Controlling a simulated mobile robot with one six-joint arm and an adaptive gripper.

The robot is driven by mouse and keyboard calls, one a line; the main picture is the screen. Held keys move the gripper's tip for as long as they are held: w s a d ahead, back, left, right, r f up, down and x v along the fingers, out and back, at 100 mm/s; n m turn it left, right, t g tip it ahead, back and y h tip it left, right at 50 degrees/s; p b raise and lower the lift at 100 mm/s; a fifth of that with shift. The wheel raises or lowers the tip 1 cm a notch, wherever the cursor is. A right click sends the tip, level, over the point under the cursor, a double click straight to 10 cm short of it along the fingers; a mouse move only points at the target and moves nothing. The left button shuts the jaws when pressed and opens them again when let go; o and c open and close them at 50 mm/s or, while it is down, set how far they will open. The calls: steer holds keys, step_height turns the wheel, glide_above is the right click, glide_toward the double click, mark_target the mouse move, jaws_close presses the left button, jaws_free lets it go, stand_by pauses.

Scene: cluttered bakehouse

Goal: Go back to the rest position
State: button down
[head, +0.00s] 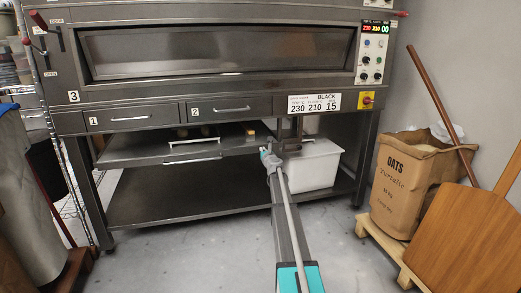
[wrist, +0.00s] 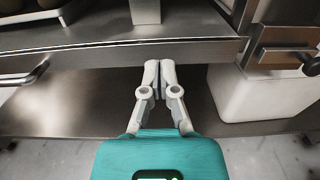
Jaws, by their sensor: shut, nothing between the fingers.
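My gripper (head: 266,153) reaches in low under the steel deck oven (head: 217,86). In the wrist view my gripper (wrist: 159,65) has its two fingertips together, with nothing between them. The fingertips are close to the front edge of a metal shelf or drawer (wrist: 110,47) below the oven; I cannot tell whether they touch it. My arm stretches forward from the bottom of the head view. No rest position is marked in either view.
A small tan block (head: 251,128) and some round items lie on the pulled-out shelf (head: 130,153). A white bin (head: 315,165) stands right of my gripper. An oats sack (head: 408,185) on a pallet and a wooden board (head: 470,240) stand at right. Floor in front is clear.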

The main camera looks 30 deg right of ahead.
stand_by(0.6)
steer(key=s+a+f+n+g+y+p, duration=0.1)
steer(key=s+a+n+g+y+p, duration=0.3)
steer(key=a+n, duration=0.6)
steer(key=s+a+f+n+g+y, duration=0.1)
steer(key=s+a+n+y, duration=0.35)
steer(key=a, duration=0.95)
steer(key=s+a+f+n+g+y+p, duration=0.1)
steer(key=s+a+n+g+y+p, duration=0.1)
steer(key=s+a+n, duration=0.65)
steer(key=s+a+f+n+g+h+p, duration=0.1)
steer(key=s+a+n+g+h+p, duration=0.3)
steer(key=s+a+n, duration=0.7)
steer(key=s+a+f+n+g+h+p, duration=0.1)
steer(key=s+a+n+g+h+p, duration=0.3)
steer(key=s, duration=1.4)
step_height(320, 180, up, 37)
steer(key=n+g+y+p, duration=0.1)
steer(key=g+y+p, duration=0.1)
steer(key=p, duration=3.4)
steer(key=shift+w+d+f, duration=0.15)
steer(key=shift+d, duration=0.25)
steer(key=shift+y, duration=0.25)
